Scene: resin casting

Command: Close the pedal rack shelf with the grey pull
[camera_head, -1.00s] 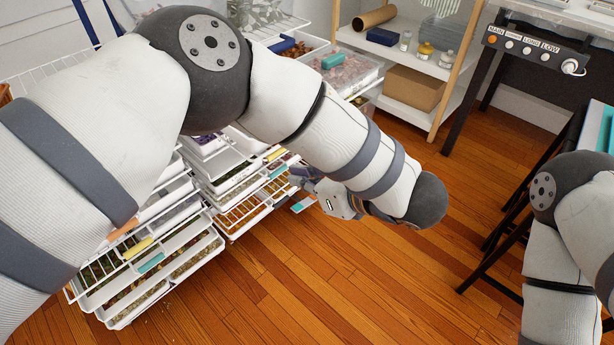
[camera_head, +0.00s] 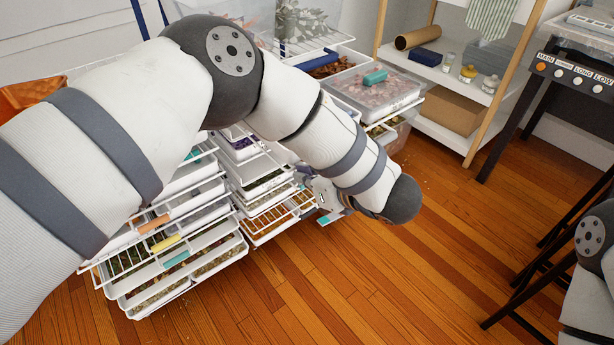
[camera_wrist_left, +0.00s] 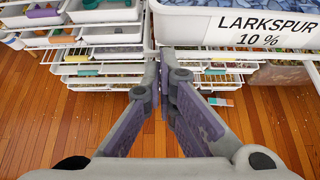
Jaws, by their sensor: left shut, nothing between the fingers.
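The pedal rack (camera_head: 165,276) shows in the head view as stacked white wire shelves with trays, partly hidden behind my left arm. Orange (camera_head: 153,224), yellow (camera_head: 166,243) and teal (camera_head: 176,259) pulls show on its left stack. I cannot make out the grey pull for certain. My left gripper (camera_wrist_left: 163,58) is shut and empty in the wrist view, its fingertips close to the white wire shelf edges between two stacks. In the head view it is mostly hidden behind my forearm, beside the right stack. I cannot tell whether it touches a shelf. My right gripper is out of view.
A white bin labelled LARKSPUR 10 % (camera_wrist_left: 262,30) is close on the gripper's right in the wrist view. A wooden-framed shelf unit (camera_head: 436,122) with bottles and a box stands behind. A black-legged table (camera_head: 517,130) is at right. The wooden floor in front is clear.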

